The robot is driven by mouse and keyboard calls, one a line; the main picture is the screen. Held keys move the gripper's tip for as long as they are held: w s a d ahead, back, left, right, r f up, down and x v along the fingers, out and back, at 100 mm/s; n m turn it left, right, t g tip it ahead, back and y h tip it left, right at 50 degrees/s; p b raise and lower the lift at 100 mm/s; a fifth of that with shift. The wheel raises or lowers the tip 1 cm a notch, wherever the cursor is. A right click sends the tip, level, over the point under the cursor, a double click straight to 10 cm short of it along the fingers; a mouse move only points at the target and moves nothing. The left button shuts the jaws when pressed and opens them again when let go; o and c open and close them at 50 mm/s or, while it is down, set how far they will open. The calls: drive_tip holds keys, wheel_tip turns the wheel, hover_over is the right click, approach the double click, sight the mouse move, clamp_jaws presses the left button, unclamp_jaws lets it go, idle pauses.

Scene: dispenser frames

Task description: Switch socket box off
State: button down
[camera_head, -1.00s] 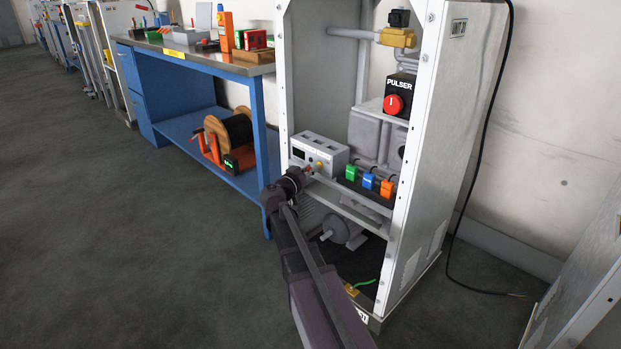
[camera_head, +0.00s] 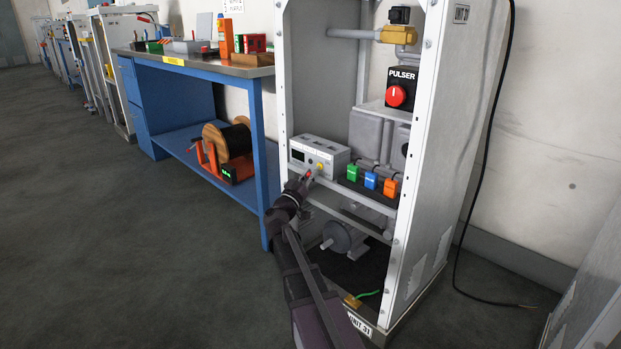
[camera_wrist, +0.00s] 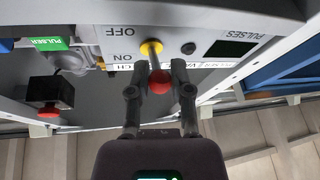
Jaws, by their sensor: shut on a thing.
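The socket box (camera_head: 318,155) is a light grey box on a shelf inside the white cabinet in the head view. Its front panel (camera_wrist: 200,50) appears upside down in the wrist view, with OFF and ON labels, a yellow switch base (camera_wrist: 151,47) and a dark display. A switch lever with a red ball knob (camera_wrist: 159,82) projects from the yellow base towards the ON label's side. My gripper (camera_wrist: 160,88) is shut on the red knob, one finger on each side. In the head view my gripper (camera_head: 307,178) is in front of the box, its fingertips hard to make out.
Green, blue and orange plugs (camera_head: 371,180) sit right of the box. A PULSER unit (camera_head: 401,88) with a red knob is above them. The cabinet's right post (camera_head: 412,150) and the blue workbench (camera_head: 258,150) flank the opening. Open floor lies left.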

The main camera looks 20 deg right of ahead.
drive_tip(key=shift+w, duration=0.1)
drive_tip(key=c, duration=0.5)
unclamp_jaws()
